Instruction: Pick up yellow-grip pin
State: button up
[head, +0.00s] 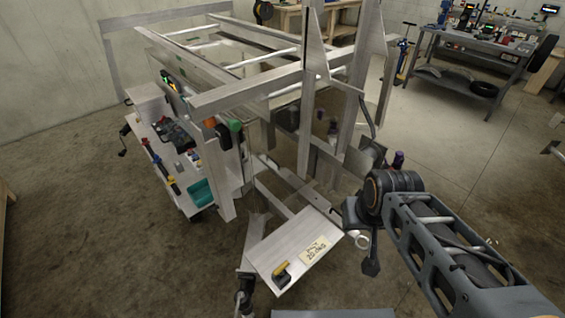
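A pin with a yellow grip (280,269) lies on a pale metal plate (290,243) at the lower middle of the head view. It is near the plate's front left corner, and a dark part shows beside the grip. A cream label with handwriting (316,250) is on the same plate, to the right of the pin. My arm comes in from the lower right. What seems to be my gripper (371,262) hangs at the arm's end, right of the plate and apart from the pin. Its fingers are too small and dark to tell open from shut.
An aluminium trailer frame (245,95) with upright posts stands behind the plate. A white tool cart (165,165) on its left holds several tools and a teal tray (200,193). A grey workbench (470,60) stands back right. Concrete floor is clear at front left and right.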

aim_at(279, 271)
jog(key=z, duration=2.2)
jog(key=k, duration=1.7)
jog(key=u, duration=1.55)
jog(key=i, duration=0.45)
jog(key=u, duration=0.05)
